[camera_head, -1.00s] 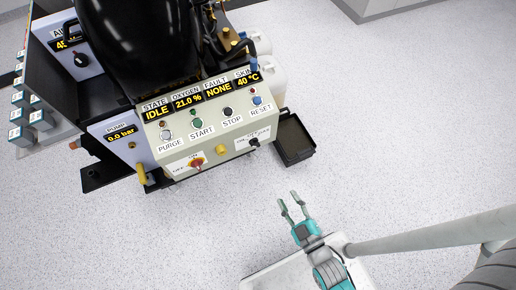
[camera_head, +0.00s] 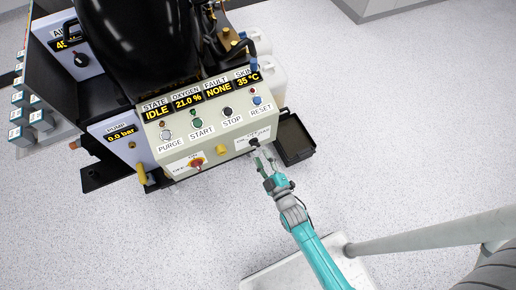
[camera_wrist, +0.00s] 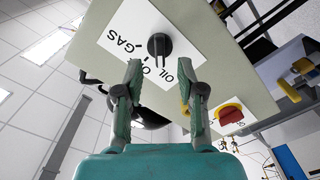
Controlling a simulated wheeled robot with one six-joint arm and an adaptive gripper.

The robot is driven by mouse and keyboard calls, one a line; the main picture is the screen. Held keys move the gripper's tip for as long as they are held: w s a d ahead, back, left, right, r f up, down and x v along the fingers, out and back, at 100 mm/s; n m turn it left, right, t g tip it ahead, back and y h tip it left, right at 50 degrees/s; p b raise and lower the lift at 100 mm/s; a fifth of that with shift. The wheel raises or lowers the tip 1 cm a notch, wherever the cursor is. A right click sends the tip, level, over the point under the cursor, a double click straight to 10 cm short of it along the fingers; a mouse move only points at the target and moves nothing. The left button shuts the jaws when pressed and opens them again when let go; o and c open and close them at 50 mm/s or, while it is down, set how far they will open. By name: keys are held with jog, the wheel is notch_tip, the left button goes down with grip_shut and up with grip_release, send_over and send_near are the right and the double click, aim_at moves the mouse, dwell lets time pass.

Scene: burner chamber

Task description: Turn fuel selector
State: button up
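The fuel selector is a small black knob (camera_wrist: 159,46) on a white label reading OIL, O and GAS, seen close up in the wrist view. In the head view the knob (camera_head: 254,142) is at the right of the sloped control panel's lower row. Its bar lies near upright in the wrist picture; I cannot tell which mark it points to. My gripper (camera_head: 262,155) is at the panel, just in front of the knob. In the wrist view its two fingers (camera_wrist: 161,68) are apart and empty, with the knob just beyond the tips, roughly between them. No contact is visible.
A red and yellow rotary switch (camera_head: 196,163) and a yellow button (camera_head: 221,149) are left of the selector. PURGE, START, STOP and RESET buttons sit above. A black tray (camera_head: 293,140) is close on the right.

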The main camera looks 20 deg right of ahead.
aim_at(255, 144)
jog(key=shift+w, duration=2.25)
grip_shut()
